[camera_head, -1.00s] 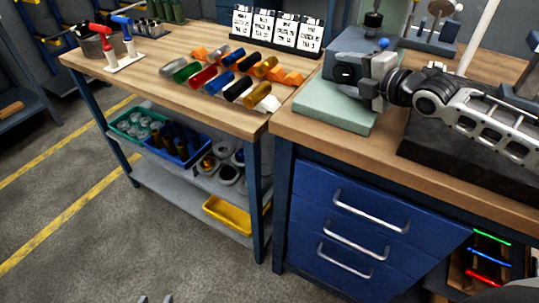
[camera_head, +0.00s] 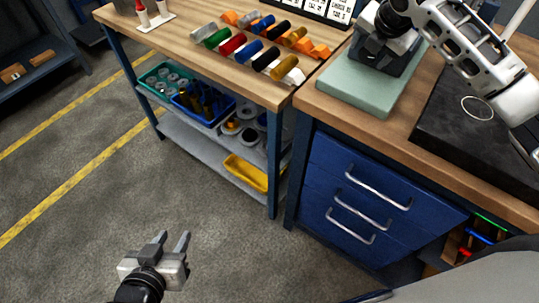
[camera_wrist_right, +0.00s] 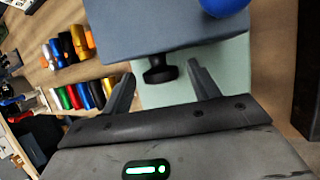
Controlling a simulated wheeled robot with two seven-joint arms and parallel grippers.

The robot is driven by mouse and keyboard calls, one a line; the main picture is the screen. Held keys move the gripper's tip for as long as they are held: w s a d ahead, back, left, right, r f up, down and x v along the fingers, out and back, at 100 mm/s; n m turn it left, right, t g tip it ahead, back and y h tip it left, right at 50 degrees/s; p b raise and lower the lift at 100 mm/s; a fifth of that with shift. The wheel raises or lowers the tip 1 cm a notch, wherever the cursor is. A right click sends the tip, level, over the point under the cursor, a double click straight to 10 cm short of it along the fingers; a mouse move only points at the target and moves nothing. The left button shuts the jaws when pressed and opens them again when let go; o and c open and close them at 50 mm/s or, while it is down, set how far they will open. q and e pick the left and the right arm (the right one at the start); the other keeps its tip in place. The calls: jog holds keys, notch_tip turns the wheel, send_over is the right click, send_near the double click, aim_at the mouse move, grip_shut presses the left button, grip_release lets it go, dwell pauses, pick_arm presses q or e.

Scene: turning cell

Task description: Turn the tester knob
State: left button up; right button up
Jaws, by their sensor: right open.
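The tester, a blue-grey block, stands on a pale green base (camera_head: 372,88) at the bench's left end in the head view. Its black knob (camera_wrist_right: 158,72) sticks out below the block (camera_wrist_right: 165,28) in the right wrist view. My right gripper (camera_wrist_right: 161,74) is open, with one finger on each side of the knob and visible gaps between. In the head view my right arm hides the knob and much of the tester. My left gripper (camera_head: 172,240) is open and empty over the floor at the lower left. A blue ball (camera_wrist_right: 226,6) shows at the wrist view's top edge.
A dark slab (camera_head: 480,130) lies right of the green base. Blue drawers (camera_head: 370,185) with metal handles are below the bench. The left table holds several coloured cylinders (camera_head: 250,45), with bins on its lower shelf. Floor around my left gripper is clear.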

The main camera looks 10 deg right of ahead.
jog(key=g, duration=0.1)
jog(key=h, duration=0.1)
jog(key=g+h, duration=0.1)
jog(key=shift+w+a+r+n+g, duration=0.1)
jog(key=shift+w+a+n+g, duration=0.2)
jog(key=shift+n, duration=0.1)
jog(key=v, duration=1.6)
jog(key=a+f+m+t+y+b, duration=0.1)
jog(key=a+f+m+y, duration=0.1)
jog(key=a+f, duration=0.6)
jog(key=a+f+m+t+y+b, duration=0.15)
jog(key=a+f, duration=0.25)
jog(key=f, duration=0.8)
jog(key=s+a+f+m+t+y+b, duration=0.1)
jog(key=s+a+f+m+y, duration=0.1)
jog(key=s+a+f+m, duration=0.2)
jog(key=s+a+f+m+y+b, duration=0.1)
jog(key=s+a+f+m+y, duration=0.2)
jog(key=f, duration=0.7)
jog(key=shift+s+a+m+t, duration=0.35)
jog(key=shift+s+a+m, duration=0.15)
jog(key=shift+a+m, duration=0.25)
